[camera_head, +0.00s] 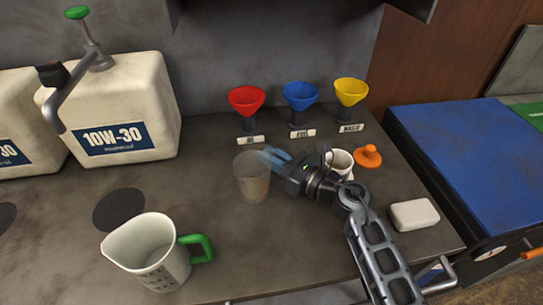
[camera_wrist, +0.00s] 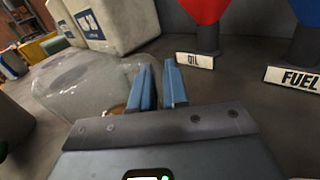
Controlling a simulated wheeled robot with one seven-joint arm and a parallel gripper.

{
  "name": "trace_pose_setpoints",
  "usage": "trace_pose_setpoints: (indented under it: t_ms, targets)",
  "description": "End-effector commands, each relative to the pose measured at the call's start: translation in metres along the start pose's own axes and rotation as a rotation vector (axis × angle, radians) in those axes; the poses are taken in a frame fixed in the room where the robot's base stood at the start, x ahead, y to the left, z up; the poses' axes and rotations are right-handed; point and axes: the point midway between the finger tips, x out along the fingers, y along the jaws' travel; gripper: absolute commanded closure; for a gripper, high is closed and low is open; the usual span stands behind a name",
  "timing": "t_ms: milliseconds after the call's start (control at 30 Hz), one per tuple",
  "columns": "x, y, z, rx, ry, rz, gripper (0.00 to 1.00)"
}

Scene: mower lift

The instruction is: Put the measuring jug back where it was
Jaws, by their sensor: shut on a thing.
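The measuring jug (camera_head: 150,252), pale with dark markings and a green handle (camera_head: 200,246), stands upright on the bench at the front left. My gripper (camera_head: 272,157) is well to the right of it, apart from it. Its blue fingers are shut at the right upper edge of a translucent cup (camera_head: 252,180). In the wrist view the cup (camera_wrist: 85,85) lies at the left of the fingers (camera_wrist: 160,85), with something brownish low inside. The exact contact on the cup is hard to see.
Dark round patches (camera_head: 119,208) mark the bench behind the jug and at the left edge. White 10W-30 containers (camera_head: 135,100) stand behind. Red (camera_head: 247,98), blue (camera_head: 300,95) and yellow (camera_head: 351,91) funnels line the back. A white cup (camera_head: 341,158) and orange stopper (camera_head: 367,156) are beside my wrist.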

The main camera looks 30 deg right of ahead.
Motion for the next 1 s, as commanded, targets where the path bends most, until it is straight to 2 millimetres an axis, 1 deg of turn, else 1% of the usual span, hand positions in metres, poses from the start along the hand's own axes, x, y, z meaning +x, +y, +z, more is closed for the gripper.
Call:
trace_pose_setpoints:
  t_ms: [33,67,300,533,633,700,1000]
  targets:
    - [0.000,0.000,-0.003,0.000,-0.001,0.000,1.00]
    - [0.000,0.000,-0.002,0.000,0.000,0.000,0.82]
    - [0.000,0.000,-0.001,0.000,0.000,0.000,0.60]
    - [0.000,0.000,-0.001,0.000,0.000,0.000,0.60]
    - [0.000,0.000,0.005,0.000,0.000,0.000,0.60]
    - [-0.010,0.001,0.000,0.001,0.001,0.000,0.60]
    - [-0.058,0.000,0.000,0.001,0.001,-0.001,0.60]
